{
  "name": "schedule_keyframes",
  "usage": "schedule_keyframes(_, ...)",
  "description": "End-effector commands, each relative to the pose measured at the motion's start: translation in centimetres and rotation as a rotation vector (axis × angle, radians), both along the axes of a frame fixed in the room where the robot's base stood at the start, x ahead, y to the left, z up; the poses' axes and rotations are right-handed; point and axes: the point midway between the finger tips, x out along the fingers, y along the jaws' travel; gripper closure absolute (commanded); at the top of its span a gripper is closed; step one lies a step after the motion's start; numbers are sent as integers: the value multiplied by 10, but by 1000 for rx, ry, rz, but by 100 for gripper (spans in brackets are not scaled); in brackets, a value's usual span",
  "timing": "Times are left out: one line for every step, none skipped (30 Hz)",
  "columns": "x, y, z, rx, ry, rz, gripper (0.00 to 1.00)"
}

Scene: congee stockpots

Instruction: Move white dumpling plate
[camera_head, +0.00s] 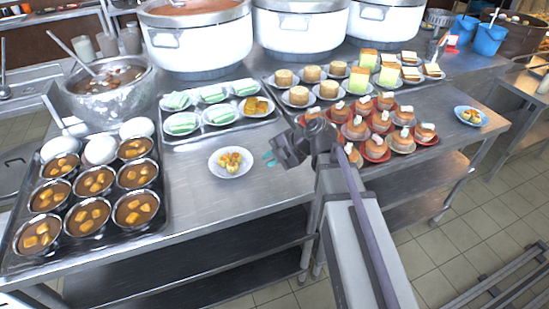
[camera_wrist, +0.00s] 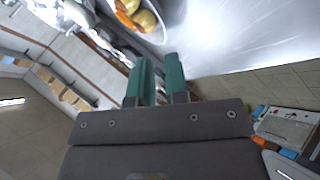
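A white plate (camera_head: 217,172) with several yellow-orange dumplings (camera_head: 231,160) sits on the steel counter, left of the middle in the head view. My gripper (camera_head: 269,158) is just to the right of this plate, with its teal fingertips pointing toward it and a small gap between tips and rim. In the wrist view, part of the plate (camera_wrist: 158,37) shows at the top edge, beyond the fingertips. My gripper (camera_wrist: 158,58) is open there, with a narrow empty gap between its two fingers. Most of the plate is outside the wrist view.
A tray of filled bowls (camera_head: 133,207) stands left of the plate. A tray of green-striped items (camera_head: 180,123) is behind it, and red plates of cakes (camera_head: 374,150) are to the right. A blue plate (camera_head: 462,119) lies far right. Bare counter (camera_head: 215,205) lies in front.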

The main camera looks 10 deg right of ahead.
Motion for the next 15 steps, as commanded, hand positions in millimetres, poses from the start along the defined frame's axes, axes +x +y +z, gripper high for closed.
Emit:
schedule_keyframes(3,5,-12,0,-1,2,86)
schedule_keyframes(5,9,-16,0,-1,2,86)
schedule_keyframes(7,15,-22,0,-1,2,86)
schedule_keyframes(9,18,-26,0,1,2,86)
schedule_keyframes(11,23,-31,0,1,2,86)
schedule_keyframes(14,28,-36,1,-1,3,86)
schedule_keyframes(16,32,-40,0,-1,2,86)
schedule_keyframes(18,36,-44,0,0,1,86)
schedule_keyframes(20,41,-48,0,1,2,86)
schedule_keyframes(22,45,-51,0,0,2,86)
schedule_keyframes(23,48,-54,0,0,2,86)
schedule_keyframes(25,52,-57,0,-1,1,86)
schedule_keyframes(26,54,-59,-1,0,1,86)
schedule_keyframes(27,57,-61,-1,1,0,86)
schedule_keyframes(28,59,-62,-1,1,0,86)
